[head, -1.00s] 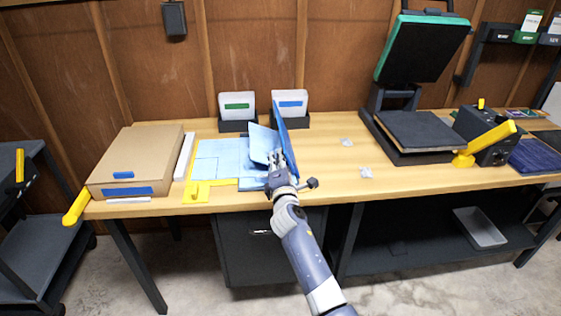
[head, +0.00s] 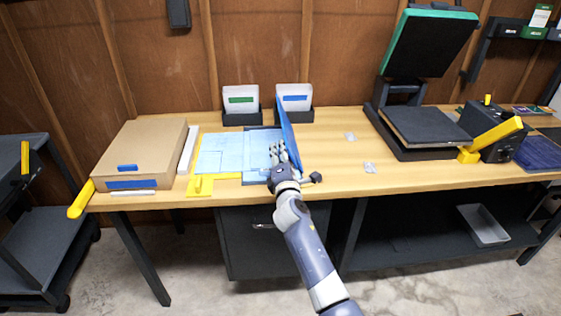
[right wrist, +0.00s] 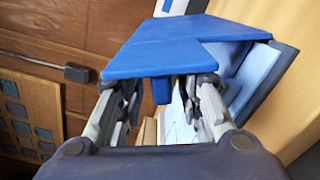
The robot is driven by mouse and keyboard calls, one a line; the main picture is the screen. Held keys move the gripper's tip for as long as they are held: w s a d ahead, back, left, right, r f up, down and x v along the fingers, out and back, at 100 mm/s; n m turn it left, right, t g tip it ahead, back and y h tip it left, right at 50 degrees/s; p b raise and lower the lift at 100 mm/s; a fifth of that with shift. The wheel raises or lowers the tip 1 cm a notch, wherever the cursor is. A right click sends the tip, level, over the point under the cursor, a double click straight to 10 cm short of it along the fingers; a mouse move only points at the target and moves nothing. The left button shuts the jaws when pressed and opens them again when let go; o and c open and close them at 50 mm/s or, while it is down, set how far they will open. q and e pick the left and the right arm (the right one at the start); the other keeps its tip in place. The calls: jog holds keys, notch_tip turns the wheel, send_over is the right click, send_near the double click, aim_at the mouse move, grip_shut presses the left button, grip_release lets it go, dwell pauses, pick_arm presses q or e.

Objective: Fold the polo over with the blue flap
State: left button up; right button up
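The light-blue polo (head: 222,153) lies mostly flat on the folding board, left of the raised blue flap (head: 287,127). The flap stands steeply tilted at the board's right side, and fills the upper middle of the right wrist view (right wrist: 165,57). My right gripper (head: 279,152) is at the flap's near left side, over the polo's right part. In the right wrist view its fingers (right wrist: 163,108) are spread apart, with the flap across their tips. I see nothing gripped between them. The fingers hide part of the polo. My left gripper is not in view.
A yellow panel (head: 200,186) edges the board's left and front. A cardboard box (head: 140,152) stands left. Two bins with green (head: 241,117) and blue labels (head: 294,117) stand behind.

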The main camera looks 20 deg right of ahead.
jog(key=v, duration=1.2)
jog(key=shift+w+a+r, duration=0.1)
jog(key=shift+w+r, duration=0.05)
jog(key=s+a+f+m+g+y, duration=0.1)
jog(key=s+f+m+g, duration=0.15)
jog(key=f, duration=0.95)
jog(key=s+a+f+m+g+y, duration=0.1)
jog(key=s+a+f+g+y, duration=0.15)
jog(key=f, duration=0.95)
jog(key=s+f+m+g, duration=0.35)
jog(key=s+f, duration=0.75)
jog(key=f, duration=0.5)
jog(key=s+d+f+m+g, duration=0.2)
jog(key=s+f, duration=0.4)
jog(key=s, duration=0.7)
jog(key=s+d+f+m+g, duration=0.2)
jog(key=s+f, duration=0.5)
jog(key=s, duration=0.6)
jog(key=s+d+f+m+g, duration=0.2)
jog(key=s+f+m+g, duration=0.2)
jog(key=s, duration=0.9)
notch_tip(320, 180, down, 2)
jog(key=shift+f+m+p, duration=0.2)
jog(key=shift+m+p, duration=0.25)
jog(key=shift+m, duration=0.65)
